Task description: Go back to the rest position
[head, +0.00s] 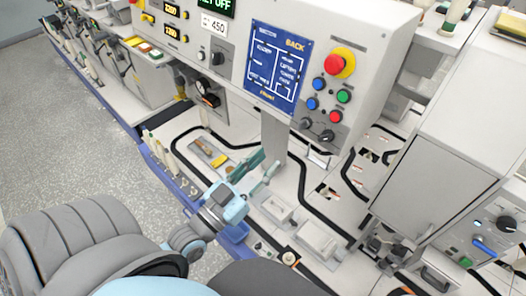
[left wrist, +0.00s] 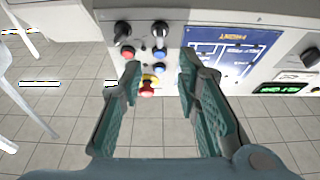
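My left gripper (head: 262,168) has green fingers and hovers over the white machine bed in the head view, below the blue screen panel. In the left wrist view the same gripper (left wrist: 160,78) has its two fingers spread well apart, with nothing between them. Behind the fingers, that view shows the control panel upside down and floor tiles. My right gripper does not show in either view.
The control panel carries a blue screen (head: 273,66), a red emergency button (head: 340,63) on yellow, and coloured buttons. A small tray (head: 211,152) with a yellow piece lies left of my gripper. A tall white box (head: 440,165) stands at right.

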